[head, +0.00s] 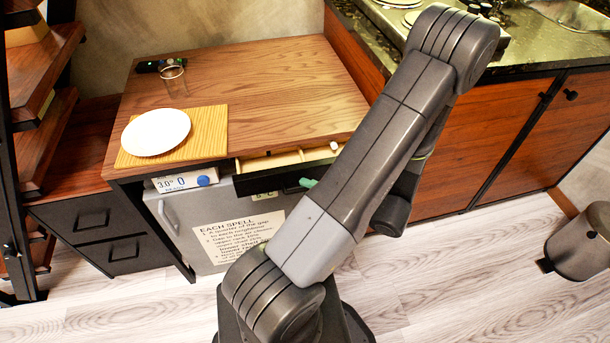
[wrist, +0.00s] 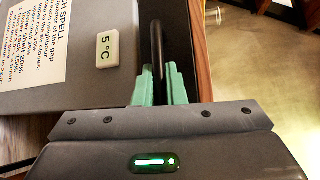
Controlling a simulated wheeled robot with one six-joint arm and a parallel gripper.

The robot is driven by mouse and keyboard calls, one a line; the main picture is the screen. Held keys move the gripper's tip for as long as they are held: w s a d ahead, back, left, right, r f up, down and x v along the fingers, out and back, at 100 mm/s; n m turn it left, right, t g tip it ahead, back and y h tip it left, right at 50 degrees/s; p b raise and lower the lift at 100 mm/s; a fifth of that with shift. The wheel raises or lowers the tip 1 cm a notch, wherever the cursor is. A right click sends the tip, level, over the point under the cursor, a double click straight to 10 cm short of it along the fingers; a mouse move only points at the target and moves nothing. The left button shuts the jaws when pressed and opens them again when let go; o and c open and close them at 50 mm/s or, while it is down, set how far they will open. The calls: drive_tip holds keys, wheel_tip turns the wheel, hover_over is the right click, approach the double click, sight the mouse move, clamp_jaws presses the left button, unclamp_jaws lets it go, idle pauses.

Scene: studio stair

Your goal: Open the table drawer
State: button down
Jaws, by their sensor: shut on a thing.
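The wooden table (head: 270,85) has a drawer (head: 280,160) under its front edge. The drawer stands partly open, with its pale inside showing below the tabletop. My arm crosses in front of the drawer's right part and hides it. My gripper (wrist: 160,84) has green fingers, one on each side of the black drawer handle (wrist: 157,45), and is shut on it. In the head view only a bit of green finger shows at the dark drawer front, left of my arm.
A white plate (head: 156,132) on a wooden board (head: 213,130) and a clear glass (head: 174,80) stand on the table. A small grey fridge (head: 178,205) with a notice is below. A black drawer unit (head: 95,235) stands left, wood cabinets (head: 480,130) right.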

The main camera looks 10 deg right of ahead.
drive_tip(key=s+b, duration=0.3)
drive_tip(key=s, duration=1.2)
drive_tip(key=shift+d+b, duration=0.3)
drive_tip(key=shift+b, duration=0.05)
drive_tip(key=shift+s, duration=0.1)
drive_tip(key=c, duration=1.5)
unclamp_jaws()
drive_tip(key=p+v, duration=0.1)
drive_tip(key=v, duration=1.3)
drive_tip(key=shift+a+p, duration=0.1)
drive_tip(key=shift+p, duration=0.25)
drive_tip(key=b+x, duration=0.1)
drive_tip(key=x, duration=1.3)
drive_tip(key=shift+b, duration=0.3)
